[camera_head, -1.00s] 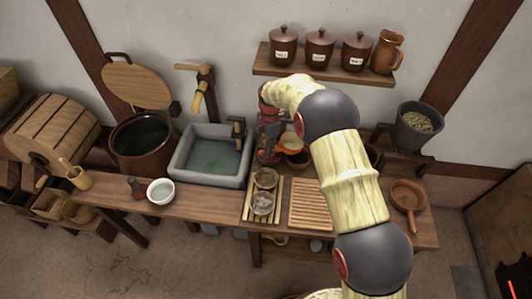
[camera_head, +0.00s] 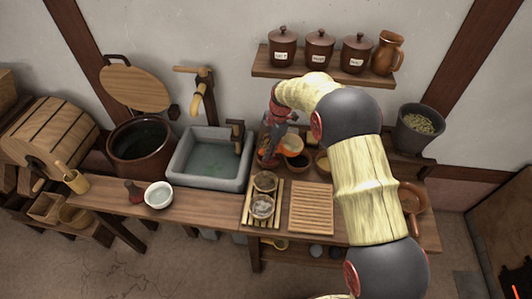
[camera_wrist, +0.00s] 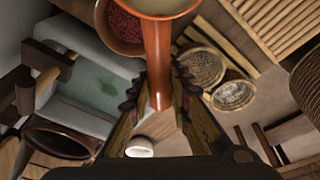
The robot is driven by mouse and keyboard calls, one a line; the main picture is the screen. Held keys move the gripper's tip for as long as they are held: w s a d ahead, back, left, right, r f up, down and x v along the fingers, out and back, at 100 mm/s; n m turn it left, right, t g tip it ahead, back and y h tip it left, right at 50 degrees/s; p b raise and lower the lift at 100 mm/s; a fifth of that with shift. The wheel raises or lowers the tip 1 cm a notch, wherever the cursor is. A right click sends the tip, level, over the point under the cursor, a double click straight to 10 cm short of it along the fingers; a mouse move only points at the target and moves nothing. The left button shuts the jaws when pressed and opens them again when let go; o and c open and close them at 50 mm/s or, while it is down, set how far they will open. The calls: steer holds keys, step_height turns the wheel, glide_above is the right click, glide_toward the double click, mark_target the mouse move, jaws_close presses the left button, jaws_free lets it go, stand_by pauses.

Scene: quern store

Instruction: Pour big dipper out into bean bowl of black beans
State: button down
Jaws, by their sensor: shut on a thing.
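My gripper (camera_head: 279,141) is shut on the orange-brown handle (camera_wrist: 158,70) of the big dipper. In the wrist view the dipper's cup (camera_wrist: 165,5) is cut off by the top edge, with something pale inside. In the head view the dipper (camera_head: 292,146) appears above or beside a dark bowl (camera_head: 299,161) at the back of the bench. This may be the bean bowl of black beans, but its contents are too small to tell. A bowl of red beans (camera_wrist: 121,24) is close beside the dipper in the wrist view.
A stone sink (camera_head: 180,178) is left of the bowls. In front are a slatted tray (camera_head: 249,218) with two small dishes and a bare wooden rack (camera_head: 311,207). Another bowl (camera_head: 322,162) stands to the right, near my arm. A shelf with jars (camera_head: 319,48) hangs above.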

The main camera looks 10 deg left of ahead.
steer(key=shift+s+d+r+t+y+b, duration=0.15)
steer(key=shift+d+r+y+b, duration=0.2)
steer(key=shift+r+y+b, duration=0.4)
steer(key=shift+w+d+r+t+y+b, duration=0.15)
steer(key=shift+d+r+y+b, duration=0.25)
steer(key=shift+b, duration=0.5)
steer(key=shift+s+d+r+y+b, duration=0.15)
steer(key=shift+d+r+y+b, duration=0.25)
steer(key=shift+r+y+b, duration=0.3)
steer(key=shift+s+d+r+y+b, duration=0.15)
steer(key=shift+d+r+y+b, duration=0.3)
steer(key=shift+y+b, duration=0.35)
steer(key=shift+s+d+r+n+t+y+b, duration=0.2)
steer(key=shift+d+r+y+b, duration=0.5)
steer(key=shift+b, duration=1.8)
steer(key=shift+s+d+r+n+t+y+b, duration=0.15)
steer(key=shift+d+r+t+y+b, duration=0.5)
steer(key=shift+b, duration=1.8)
